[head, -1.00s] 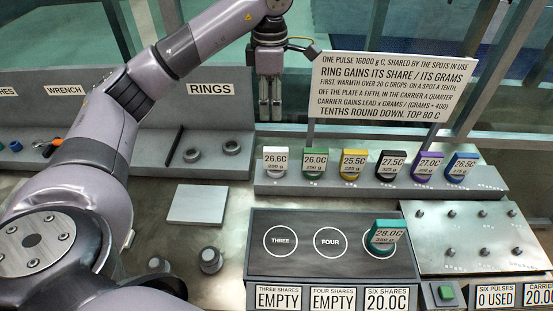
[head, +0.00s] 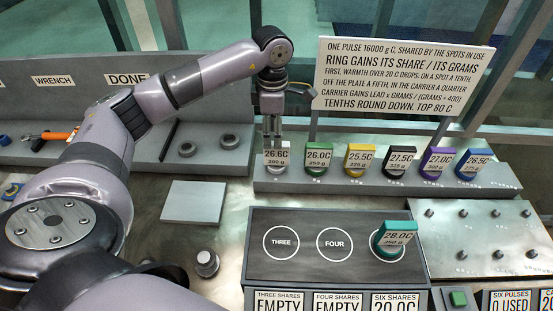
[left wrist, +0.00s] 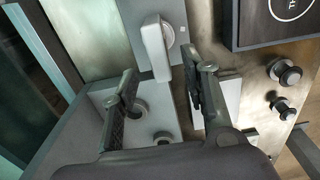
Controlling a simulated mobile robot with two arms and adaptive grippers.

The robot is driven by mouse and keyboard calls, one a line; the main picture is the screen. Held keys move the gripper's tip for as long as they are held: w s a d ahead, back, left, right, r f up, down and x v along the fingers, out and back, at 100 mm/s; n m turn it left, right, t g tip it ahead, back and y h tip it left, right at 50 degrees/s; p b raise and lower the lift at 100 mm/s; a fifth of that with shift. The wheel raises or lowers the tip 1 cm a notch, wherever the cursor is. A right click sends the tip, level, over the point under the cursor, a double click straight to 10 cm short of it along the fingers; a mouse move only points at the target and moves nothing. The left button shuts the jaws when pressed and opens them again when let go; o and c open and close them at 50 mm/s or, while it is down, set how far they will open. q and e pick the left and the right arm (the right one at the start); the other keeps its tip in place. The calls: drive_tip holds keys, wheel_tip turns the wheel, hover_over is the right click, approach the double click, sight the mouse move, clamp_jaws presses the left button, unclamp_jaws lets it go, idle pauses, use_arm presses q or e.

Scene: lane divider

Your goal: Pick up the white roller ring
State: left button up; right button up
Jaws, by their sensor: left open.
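The white roller ring (head: 277,168) stands at the left end of the grey rack, behind its 26.6C label. In the left wrist view the white ring (left wrist: 166,36) shows with its pale label plate, past the fingertips and roughly in line with the gap between them. My left gripper (head: 277,136) points down right above the ring, fingers apart. In the left wrist view the left gripper (left wrist: 168,72) is open with nothing between its fingertips. Contact with the ring cannot be told. My right gripper is in neither view.
Green (head: 318,172), yellow (head: 354,171) and other labelled rings stand in a row to the right. A sign (head: 392,75) rises behind them. A dark plate (head: 290,270) with round spots lies in front, with a green ring (head: 390,250) on its right spot.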

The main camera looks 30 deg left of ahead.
sight(277, 153)
use_arm(q)
wheel_tip(277, 153, down, 3)
drive_tip(key=shift+w, duration=0.1)
drive_tip(key=shift+f+p, duration=0.15)
drive_tip(key=shift+p, duration=0.3)
drive_tip(key=f, duration=0.1)
drive_tip(key=f+p, duration=0.1)
drive_tip(key=f, duration=0.1)
drive_tip(key=f+p, duration=0.1)
drive_tip(key=shift+w+d+f, duration=0.1)
drive_tip(key=shift+d+f, duration=0.1)
drive_tip(key=shift+d, duration=0.2)
drive_tip(key=shift+a+f, duration=0.1)
drive_tip(key=shift+f, duration=0.15)
drive_tip(key=shift+c, duration=0.4)
clamp_jaws()
